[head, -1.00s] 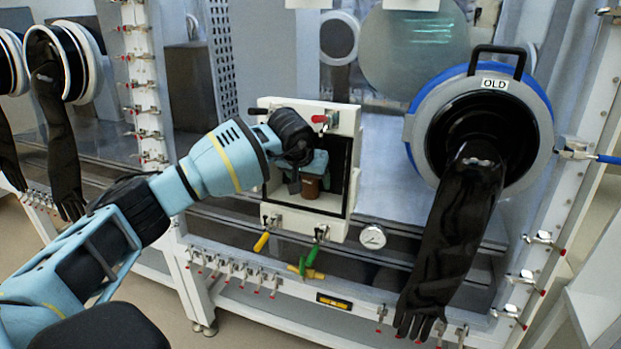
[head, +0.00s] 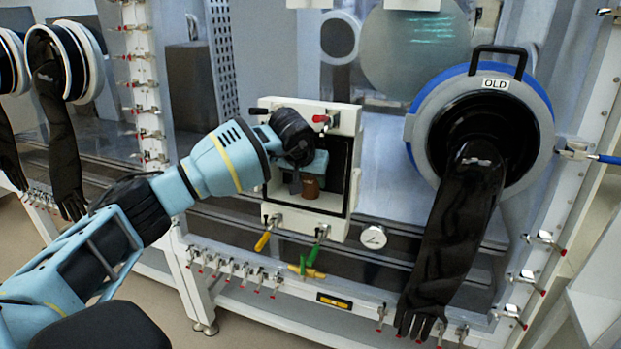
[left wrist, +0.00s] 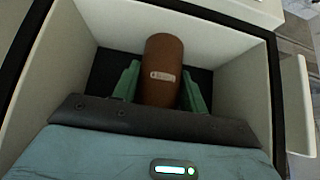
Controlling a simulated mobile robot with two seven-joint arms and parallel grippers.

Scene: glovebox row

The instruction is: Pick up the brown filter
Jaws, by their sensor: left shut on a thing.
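The brown filter (head: 310,187) is a short brown cylinder inside the small white box-shaped port (head: 350,120) in the glovebox wall. In the left wrist view the brown filter (left wrist: 162,75) stands between the green fingers and shows a small pale label. My left gripper (head: 303,183) reaches into the port opening from the left. Its fingers, clearer in the left wrist view (left wrist: 160,85), are shut on the filter from both sides. The filter's lower part is hidden behind the gripper body. My right gripper is not in view.
The port's pale walls (left wrist: 235,85) stand close on both sides of the gripper. To the right is a round blue-rimmed glove port marked OLD (head: 408,150) with a hanging black glove (head: 450,240). Yellow and green handles (head: 322,232) and a gauge (head: 373,237) sit below the port.

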